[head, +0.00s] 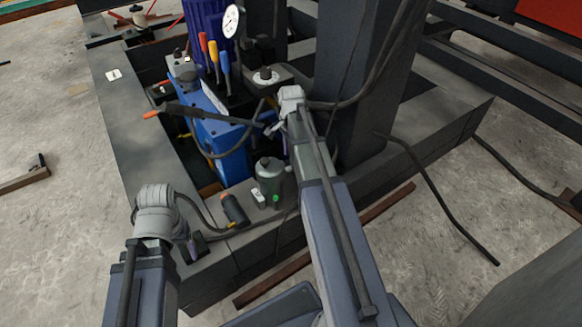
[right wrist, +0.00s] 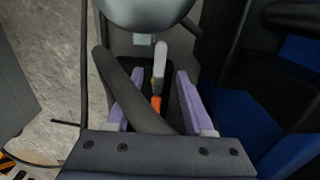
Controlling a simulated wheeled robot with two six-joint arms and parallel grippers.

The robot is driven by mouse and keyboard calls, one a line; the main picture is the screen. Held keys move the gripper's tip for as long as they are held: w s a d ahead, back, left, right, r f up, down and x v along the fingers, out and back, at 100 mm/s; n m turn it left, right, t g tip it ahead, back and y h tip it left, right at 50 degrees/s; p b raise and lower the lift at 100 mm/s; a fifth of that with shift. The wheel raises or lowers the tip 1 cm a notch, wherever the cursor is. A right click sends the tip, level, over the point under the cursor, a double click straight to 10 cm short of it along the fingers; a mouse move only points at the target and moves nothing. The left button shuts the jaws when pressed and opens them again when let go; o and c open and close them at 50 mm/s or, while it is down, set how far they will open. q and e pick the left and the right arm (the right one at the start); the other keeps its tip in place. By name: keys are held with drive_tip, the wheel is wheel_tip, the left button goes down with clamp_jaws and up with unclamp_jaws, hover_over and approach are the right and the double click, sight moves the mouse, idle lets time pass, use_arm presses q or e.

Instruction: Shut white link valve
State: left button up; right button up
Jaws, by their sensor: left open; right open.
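In the right wrist view a white lever (right wrist: 160,62) stands upright beyond and between the fingers of my right gripper (right wrist: 158,95), with an orange part (right wrist: 155,103) just below it. I cannot tell whether this lever is the link valve or whether the fingers touch it. My right gripper is open, with purple-grey fingers on either side of a thick dark bar or hose. In the head view its fingers are largely hidden at the blue power unit (head: 218,135). My left gripper (head: 192,246) is open near the frame's near left corner, partly hidden by its wrist.
A grey-green canister (head: 269,178) and a dark cylinder (head: 234,210) stand on the near ledge. Red, orange and blue handles (head: 213,55) and a gauge (head: 231,21) rise at the unit. A dark column (head: 355,85) stands right; hoses cross the area.

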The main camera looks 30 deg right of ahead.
sight(291, 167)
wheel_tip(291, 167, down, 5)
drive_tip(key=b, duration=0.4)
drive_tip(key=shift+r, duration=0.1)
clamp_jaws()
idle(1.2)
